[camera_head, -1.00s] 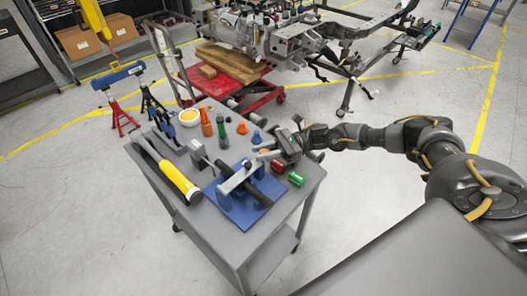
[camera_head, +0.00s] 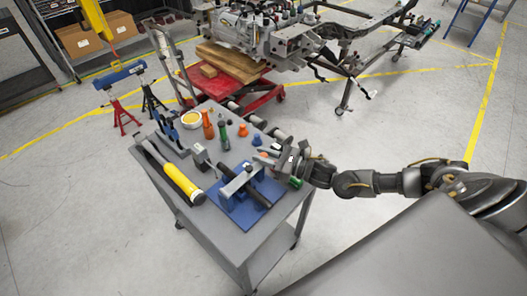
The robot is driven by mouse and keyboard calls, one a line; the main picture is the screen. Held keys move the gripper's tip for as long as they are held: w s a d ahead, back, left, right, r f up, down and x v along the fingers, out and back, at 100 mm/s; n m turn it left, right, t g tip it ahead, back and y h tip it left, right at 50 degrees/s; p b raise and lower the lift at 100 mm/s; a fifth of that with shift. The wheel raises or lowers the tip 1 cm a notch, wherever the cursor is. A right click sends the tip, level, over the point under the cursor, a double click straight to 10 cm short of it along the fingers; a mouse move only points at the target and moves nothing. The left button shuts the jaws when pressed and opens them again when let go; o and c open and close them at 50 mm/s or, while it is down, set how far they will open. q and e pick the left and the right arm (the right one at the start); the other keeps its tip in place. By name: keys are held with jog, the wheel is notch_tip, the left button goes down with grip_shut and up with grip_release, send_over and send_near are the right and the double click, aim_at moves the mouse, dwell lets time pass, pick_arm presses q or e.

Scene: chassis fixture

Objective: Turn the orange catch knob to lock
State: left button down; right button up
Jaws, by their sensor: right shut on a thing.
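The fixture is a blue base plate (camera_head: 242,213) with a grey clamp bar (camera_head: 236,183) and a dark rod across it, on the grey cart. My right gripper (camera_head: 264,159) comes in from the right and is at the far end of the fixture. I cannot tell how far the knob is turned. My left gripper is not in view.

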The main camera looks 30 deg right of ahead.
jog(key=m+t+h+p, duration=0.1)
jog(key=m+h, duration=0.1)
jog(key=m+t+h+p, duration=0.1)
jog(key=h+p, duration=0.1)
jog(key=h, duration=0.1)
jog(key=m+t+h+p, duration=0.1)
jog(key=m+h+p, duration=0.1)
jog(key=h, duration=0.1)
jog(key=shift+a+r+m+t, duration=0.1)
jog(key=shift+r+m+t, duration=0.2)
jog(key=shift+f+m+h+p, duration=0.1)
jog(key=shift+m+h+p, duration=0.9)
jog(key=shift+h, duration=0.5)
jog(key=shift+f+m+h+p, duration=0.1)
jog(key=shift+m+h+p, duration=0.85)
jog(key=shift+h, duration=0.55)
jog(key=o, duration=1)
jog(key=shift+c, duration=0.2)
jog(key=shift+f, duration=0.1)
jog(key=s+a+b, duration=0.1)
jog(key=s, duration=0.9)
jog(key=shift+s+a, duration=0.2)
jog(key=shift+s, duration=0.15)
